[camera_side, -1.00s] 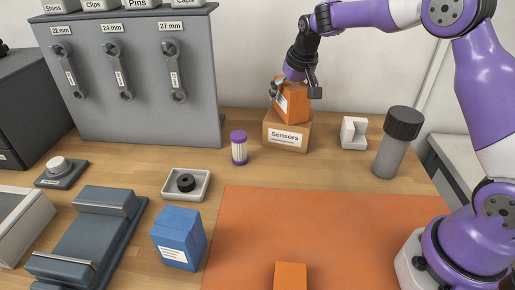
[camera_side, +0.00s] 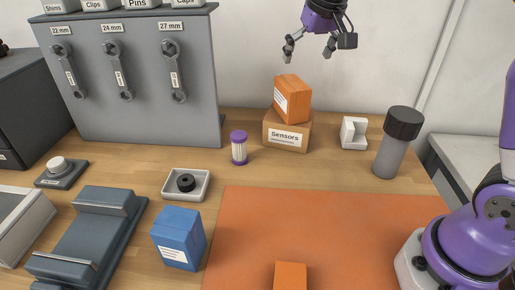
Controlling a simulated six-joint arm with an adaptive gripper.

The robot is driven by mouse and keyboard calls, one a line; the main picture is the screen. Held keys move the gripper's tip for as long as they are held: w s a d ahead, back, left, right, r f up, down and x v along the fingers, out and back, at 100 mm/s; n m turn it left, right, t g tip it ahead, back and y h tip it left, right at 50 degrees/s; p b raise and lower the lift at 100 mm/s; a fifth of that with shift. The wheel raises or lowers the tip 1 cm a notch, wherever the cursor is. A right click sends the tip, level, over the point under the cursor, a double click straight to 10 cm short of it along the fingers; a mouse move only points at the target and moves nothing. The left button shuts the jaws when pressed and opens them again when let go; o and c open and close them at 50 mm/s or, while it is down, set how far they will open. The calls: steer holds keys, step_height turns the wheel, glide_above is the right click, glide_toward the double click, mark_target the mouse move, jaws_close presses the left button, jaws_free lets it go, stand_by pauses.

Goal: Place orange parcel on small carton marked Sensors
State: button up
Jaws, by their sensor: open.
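The orange parcel (camera_side: 293,98), with a white label on its left face, rests on top of the small carton marked Sensors (camera_side: 286,136). The parcel is upright and turned slightly relative to the carton. The carton stands on the wooden bench near the back wall. My gripper (camera_side: 308,52) is above the parcel, clear of it, with its fingers spread apart and nothing between them.
A purple-capped cylinder (camera_side: 239,148) stands left of the carton. A white block (camera_side: 353,133) and a grey jar with dark lid (camera_side: 391,150) stand to its right. A blue box (camera_side: 179,238) and another orange block (camera_side: 290,276) are near the front. The orange mat (camera_side: 330,225) is mostly clear.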

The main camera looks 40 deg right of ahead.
steer(key=s+a+f+n, duration=0.2)
steer(key=s+a, duration=0.1)
steer(key=s, duration=0.6)
steer(key=s+a+f+n+t+y, duration=0.1)
steer(key=s+a+f+n, duration=0.1)
steer(key=s, duration=0.8)
steer(key=shift+a+f+y, duration=0.3)
steer(key=shift+a+f, duration=0.4)
